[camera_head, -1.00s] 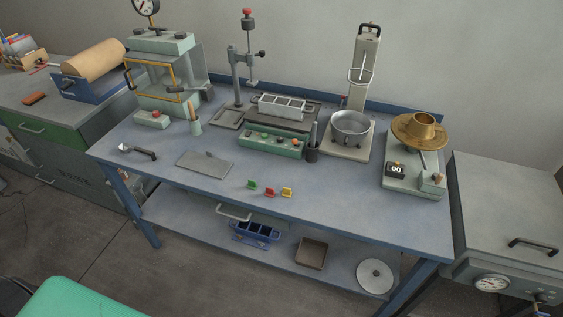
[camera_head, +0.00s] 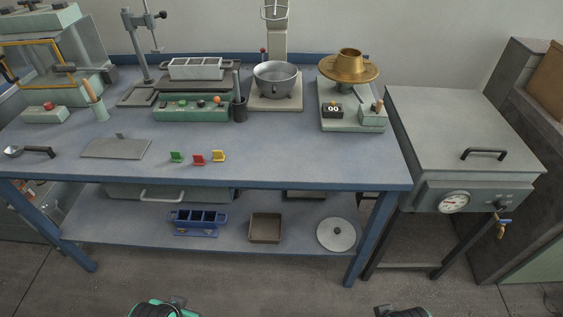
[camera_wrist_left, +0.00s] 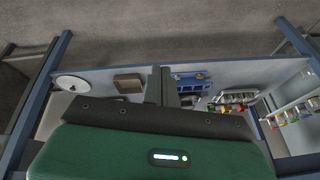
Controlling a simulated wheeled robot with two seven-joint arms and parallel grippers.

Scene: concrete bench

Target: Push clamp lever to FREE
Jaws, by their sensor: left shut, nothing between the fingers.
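A small lever with a red knob (camera_head: 263,52) stands behind and left of the steel bowl (camera_head: 275,78) on the mixer base. I cannot tell whether it is the clamp lever, and no FREE marking is readable. In the left wrist view my left gripper (camera_wrist_left: 162,85) is shut and empty, off the front of the bench, touching nothing. In the head view only green and black parts of my arms show at the bottom edge; my right gripper's fingers do not show.
Green, red and yellow tags (camera_head: 199,159) stand near the bench's front. A flat grey plate (camera_head: 116,148) lies left of them. A brass flow table (camera_head: 349,66) stands at right. The lower shelf holds a blue mould (camera_head: 197,222) and a brown tray (camera_head: 265,228). The front right benchtop is clear.

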